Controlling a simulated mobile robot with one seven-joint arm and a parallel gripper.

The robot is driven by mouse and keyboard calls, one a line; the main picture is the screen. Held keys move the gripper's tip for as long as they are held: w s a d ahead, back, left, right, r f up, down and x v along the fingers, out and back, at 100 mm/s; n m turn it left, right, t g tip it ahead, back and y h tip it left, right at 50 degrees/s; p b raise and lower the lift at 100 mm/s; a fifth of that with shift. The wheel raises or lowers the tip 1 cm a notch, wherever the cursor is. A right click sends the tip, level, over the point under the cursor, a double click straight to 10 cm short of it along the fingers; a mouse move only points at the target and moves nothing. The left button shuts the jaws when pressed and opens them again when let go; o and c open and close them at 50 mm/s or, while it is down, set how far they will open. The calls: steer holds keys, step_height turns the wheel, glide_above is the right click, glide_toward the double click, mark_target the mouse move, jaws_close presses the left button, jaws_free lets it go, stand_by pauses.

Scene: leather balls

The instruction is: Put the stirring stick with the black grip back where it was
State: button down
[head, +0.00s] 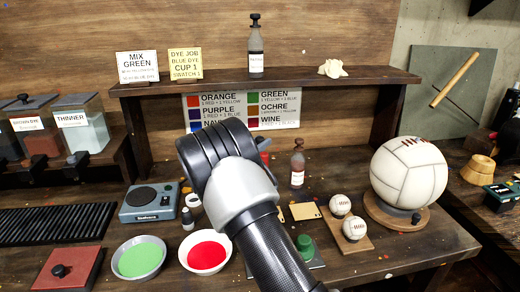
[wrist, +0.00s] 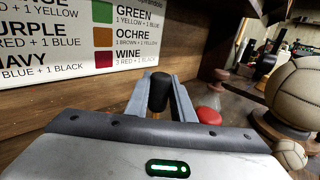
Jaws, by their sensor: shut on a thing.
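In the wrist view my gripper (wrist: 159,92) is shut on a black, rounded grip (wrist: 158,88), which looks like that of the stirring stick. A little brown shows just below the grip; the rest of the stick is hidden behind my gripper body. In the head view my own arm covers the fingers and the stick. A bowl of green dye (head: 138,258) and a bowl of red dye (head: 205,252) stand at the front of the bench. I cannot tell which spot the stick came from.
The raised shelf (head: 350,78) and colour chart (wrist: 75,40) are close behind my gripper. A bottle (head: 298,168), small balls (head: 341,205) and a large ball on a stand (head: 409,172) are to the right. A scale (head: 149,201) stands left.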

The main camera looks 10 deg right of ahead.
steer(key=shift+f, duration=0.75)
steer(key=shift+f, duration=0.15)
steer(key=c, duration=1.8)
jaws_free()
steer(key=shift+r, duration=0.3)
steer(key=v, duration=1.2)
steer(key=shift+p, duration=0.35)
steer(key=shift+f, duration=0.1)
